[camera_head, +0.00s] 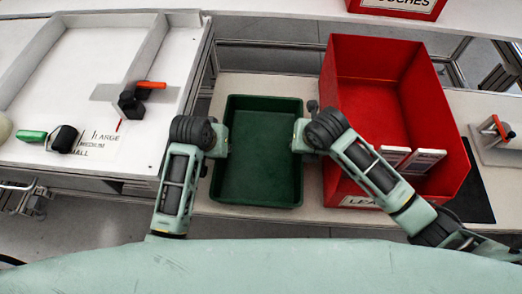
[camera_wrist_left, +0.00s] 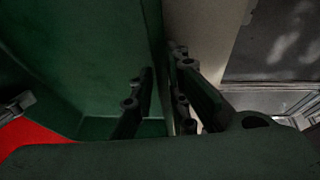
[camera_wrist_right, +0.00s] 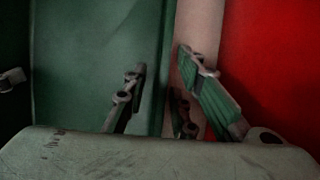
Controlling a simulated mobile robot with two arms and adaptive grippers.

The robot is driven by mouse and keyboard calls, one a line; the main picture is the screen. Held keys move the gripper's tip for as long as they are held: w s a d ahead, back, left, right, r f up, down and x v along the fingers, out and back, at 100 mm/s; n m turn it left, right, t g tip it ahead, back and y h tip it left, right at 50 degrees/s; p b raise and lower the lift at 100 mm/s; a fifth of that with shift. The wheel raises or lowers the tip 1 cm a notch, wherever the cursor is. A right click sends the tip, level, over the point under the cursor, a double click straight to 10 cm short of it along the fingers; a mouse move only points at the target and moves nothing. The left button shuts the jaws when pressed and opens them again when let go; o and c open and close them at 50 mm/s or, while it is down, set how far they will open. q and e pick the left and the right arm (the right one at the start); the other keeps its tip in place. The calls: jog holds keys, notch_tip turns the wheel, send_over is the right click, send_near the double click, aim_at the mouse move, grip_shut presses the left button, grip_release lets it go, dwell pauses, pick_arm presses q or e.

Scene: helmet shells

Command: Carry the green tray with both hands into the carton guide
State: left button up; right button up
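The green tray (camera_head: 259,150) lies flat and empty on the pale bench between my two grippers. My left gripper (camera_head: 222,140) is at its left wall. In the left wrist view, its fingers (camera_wrist_left: 160,62) straddle the wall, one inside and one outside; I cannot tell whether both press on it. My right gripper (camera_head: 298,135) is at the right wall. In the right wrist view, its fingers (camera_wrist_right: 162,60) straddle that wall, with a pale strip showing between wall and outer finger. I cannot surely identify the carton guide.
A tall red bin (camera_head: 365,85) stands close to the tray's right, with white boxed items (camera_head: 424,160) inside. A white sorting table (camera_head: 70,95) with small tools is at the left. A second red container (camera_head: 400,8) is at the back. A clear bench strip lies behind the tray.

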jog(key=shift+w+f, duration=0.2)
jog(key=shift+f, duration=0.25)
grip_shut()
jog(key=shift+r, duration=0.1)
